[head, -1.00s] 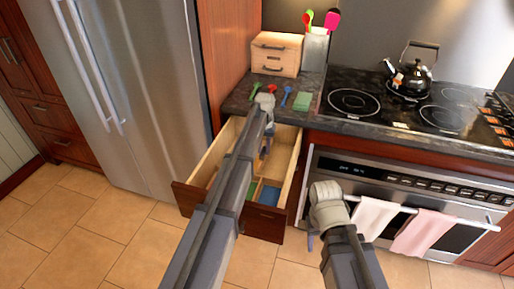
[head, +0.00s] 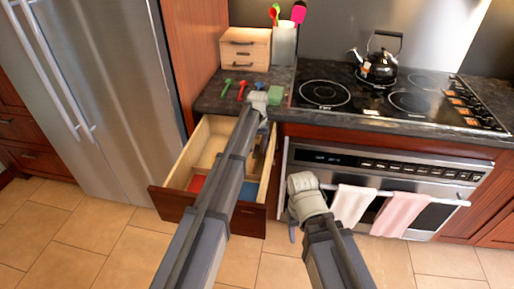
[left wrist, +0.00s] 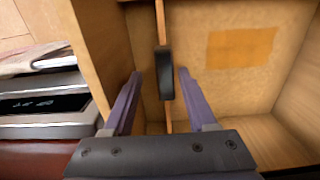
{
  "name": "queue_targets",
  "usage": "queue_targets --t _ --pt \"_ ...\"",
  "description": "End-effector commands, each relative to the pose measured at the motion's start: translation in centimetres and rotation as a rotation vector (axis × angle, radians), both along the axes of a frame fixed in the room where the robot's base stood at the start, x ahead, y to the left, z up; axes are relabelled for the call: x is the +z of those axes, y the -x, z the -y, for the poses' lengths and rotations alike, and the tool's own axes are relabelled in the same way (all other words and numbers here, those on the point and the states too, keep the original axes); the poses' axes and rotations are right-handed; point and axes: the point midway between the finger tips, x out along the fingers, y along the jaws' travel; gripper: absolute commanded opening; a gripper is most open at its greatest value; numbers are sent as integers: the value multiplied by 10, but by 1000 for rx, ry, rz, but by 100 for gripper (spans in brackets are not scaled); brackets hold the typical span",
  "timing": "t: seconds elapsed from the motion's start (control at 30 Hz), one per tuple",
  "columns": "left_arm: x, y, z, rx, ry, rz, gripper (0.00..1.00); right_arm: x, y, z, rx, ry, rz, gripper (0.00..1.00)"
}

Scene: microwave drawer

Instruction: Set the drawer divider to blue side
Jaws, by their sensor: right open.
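The open drawer (head: 174,203) sits under the counter, left of the oven. In the left wrist view, a thin wooden divider (left wrist: 160,18) with a black handle (left wrist: 164,72) stands inside it. My left gripper (left wrist: 158,73) is open, with one finger on each side of the handle and gaps showing. In the head view, my left gripper (head: 258,150) reaches down into the drawer, and my arm hides much of the interior. My right gripper (head: 292,232) is open and empty before the oven.
The oven (head: 400,165) with two hanging towels (head: 352,205) is close to my right arm. A fridge (head: 95,90) stands left. The counter holds a wooden box (head: 245,50), small utensils (head: 242,88), a green block (head: 275,95) and a kettle (head: 380,65).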

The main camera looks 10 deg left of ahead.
Motion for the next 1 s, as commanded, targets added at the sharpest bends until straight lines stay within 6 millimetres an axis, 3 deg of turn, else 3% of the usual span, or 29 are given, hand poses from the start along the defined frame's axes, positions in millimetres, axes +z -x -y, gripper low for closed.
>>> queue_targets --t 0.47,1.0 --pt "12 0 -2 1 -2 0 57 12 0 0 0 0 0 50" --pt "76 0 0 0 -1 0 57 76 0 0 0 0 0 50"
